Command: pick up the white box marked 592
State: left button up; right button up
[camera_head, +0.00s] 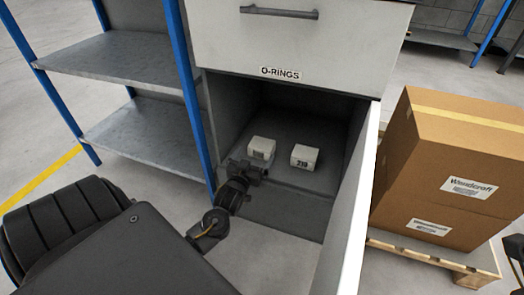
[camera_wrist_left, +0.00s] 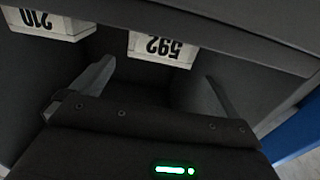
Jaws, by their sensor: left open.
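The white box marked 592 (camera_wrist_left: 163,48) shows upside down at the top middle of the left wrist view, just beyond my open fingers. In the head view the left one of two white boxes (camera_head: 261,148) sits on the cabinet floor, its label not readable there; it matches the 592 box by position. My left gripper (camera_head: 248,172) is at the cabinet opening in front of this box, and the left wrist view shows its fingers (camera_wrist_left: 158,72) apart and empty.
A second white box (camera_head: 304,158), marked 210 in the wrist view (camera_wrist_left: 50,22), sits beside it. The cabinet's open door (camera_head: 352,195) stands at the right, below the O-RINGS drawer (camera_head: 300,40). A blue-post shelf (camera_head: 150,130) is left; cartons (camera_head: 450,160) stand right.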

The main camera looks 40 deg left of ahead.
aim_at(258, 150)
pick_arm(q)
jog(key=w+b, duration=0.2)
jog(key=w+a+f+b, duration=0.1)
jog(key=shift+w+a, duration=0.1)
jog(key=shift+w, duration=0.25)
jog(key=shift+w+a+r, duration=0.15)
jog(key=shift+w+a, duration=0.05)
jog(key=shift+w, duration=0.4)
jog(key=shift+c, duration=0.4)
jog(key=c, duration=1)
jog(key=shift+r, duration=0.1)
jog(key=shift+c, duration=0.3)
